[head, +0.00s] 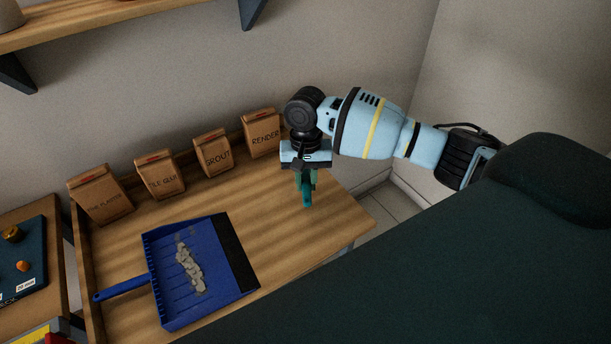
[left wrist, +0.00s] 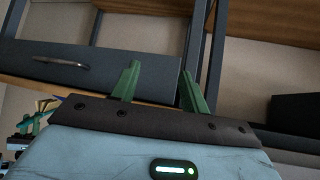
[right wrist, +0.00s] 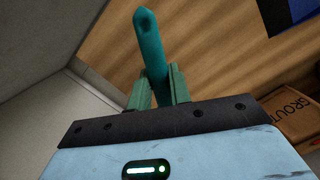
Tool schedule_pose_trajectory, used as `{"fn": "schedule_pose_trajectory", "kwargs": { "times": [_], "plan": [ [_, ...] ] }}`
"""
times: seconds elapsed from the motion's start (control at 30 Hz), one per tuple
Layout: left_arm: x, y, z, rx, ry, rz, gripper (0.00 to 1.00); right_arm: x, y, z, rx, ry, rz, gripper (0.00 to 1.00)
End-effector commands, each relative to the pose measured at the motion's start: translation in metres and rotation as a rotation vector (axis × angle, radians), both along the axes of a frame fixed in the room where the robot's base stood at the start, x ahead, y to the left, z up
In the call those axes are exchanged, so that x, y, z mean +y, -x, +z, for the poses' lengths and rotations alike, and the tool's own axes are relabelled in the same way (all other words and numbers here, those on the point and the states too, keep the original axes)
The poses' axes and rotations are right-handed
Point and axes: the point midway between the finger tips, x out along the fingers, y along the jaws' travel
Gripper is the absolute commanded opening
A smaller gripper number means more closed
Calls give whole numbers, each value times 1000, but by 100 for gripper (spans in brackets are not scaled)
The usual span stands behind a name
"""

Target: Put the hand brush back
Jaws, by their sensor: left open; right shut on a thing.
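My right gripper (head: 306,180) is shut on the hand brush (head: 307,196), over the right end of the wooden bench. Only a teal part of the brush shows, pointing down from the fingers; its bristles cannot be made out. In the right wrist view, the teal handle (right wrist: 150,45) sticks out between the green fingers, with the bench top beside it. My left gripper (left wrist: 160,72) is open and empty. It faces a dark drawer unit (left wrist: 85,68) with a metal handle and is outside the head view.
A blue dustpan (head: 220,290) with grey debris (head: 189,268) lies on the bench (head: 120,240). A shelf (head: 90,22) hangs above. The bench's right end is clear.

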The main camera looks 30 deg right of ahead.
Motion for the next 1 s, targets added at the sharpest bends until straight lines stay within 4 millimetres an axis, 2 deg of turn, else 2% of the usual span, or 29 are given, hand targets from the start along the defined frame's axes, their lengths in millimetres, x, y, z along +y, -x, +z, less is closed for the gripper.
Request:
{"fn": "schedule_pose_trajectory", "kwargs": {
  "times": [1.0],
  "plan": [
    [-6, 20, -22, 59, 17, 9, 45, 0, 0, -44, -2, 0, 0, 0]
  ]
}}
